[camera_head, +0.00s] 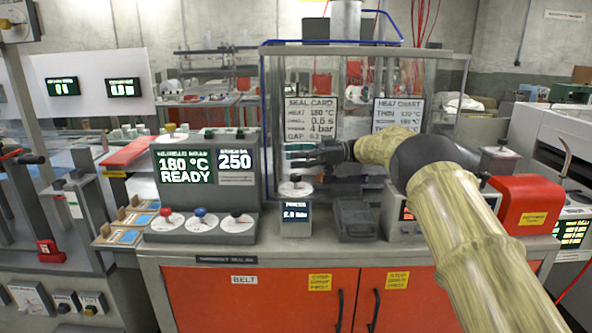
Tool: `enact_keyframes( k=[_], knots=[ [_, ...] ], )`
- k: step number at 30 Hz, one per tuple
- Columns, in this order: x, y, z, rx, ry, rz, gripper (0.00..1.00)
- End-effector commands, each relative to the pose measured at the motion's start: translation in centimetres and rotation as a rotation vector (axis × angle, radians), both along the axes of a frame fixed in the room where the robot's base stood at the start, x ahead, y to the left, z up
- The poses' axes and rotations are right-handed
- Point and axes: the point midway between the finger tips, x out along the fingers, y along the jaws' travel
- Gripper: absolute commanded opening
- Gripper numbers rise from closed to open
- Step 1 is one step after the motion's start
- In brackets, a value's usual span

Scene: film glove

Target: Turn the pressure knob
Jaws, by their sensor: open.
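A small grey unit with a lit display (296,212) stands on the bench near the middle; its label seems to read PRESS, with a value that is hard to make out. On top of it is the pressure knob (295,187), a small knob over a round white dial. My gripper (291,154) reaches in from the right and points left. It is open and empty, and in the picture it shows just above the knob, apart from it. The depth between them is hard to judge.
Left of the knob stands a console (209,170) reading 180 °C READY, with red (165,212), blue (200,212) and black (236,213) knobs. A clear guarded enclosure (463,105) is behind my gripper. A dark grey block (354,219) sits right of the knob.

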Motion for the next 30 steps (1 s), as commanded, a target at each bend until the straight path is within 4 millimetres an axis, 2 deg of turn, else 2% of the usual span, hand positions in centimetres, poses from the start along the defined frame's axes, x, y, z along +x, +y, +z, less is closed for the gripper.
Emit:
enact_keyframes(
  k=[3, 7, 20, 23, 30],
  knots=[
    [0.0, 0.0, 1.5, 0.001, -0.003, 0.000, 0.54],
    [0.0, 0.0, 2.4, 0.001, -0.001, 0.000, 0.54],
    [0.0, 0.0, 3.0, 0.001, -0.001, 0.000, 0.54],
    [0.0, 0.0, 4.0, 0.001, -0.001, 0.000, 0.54],
    [0.0, 0.0, 8.4, 0.001, -0.001, 0.000, 0.54]
  ],
)
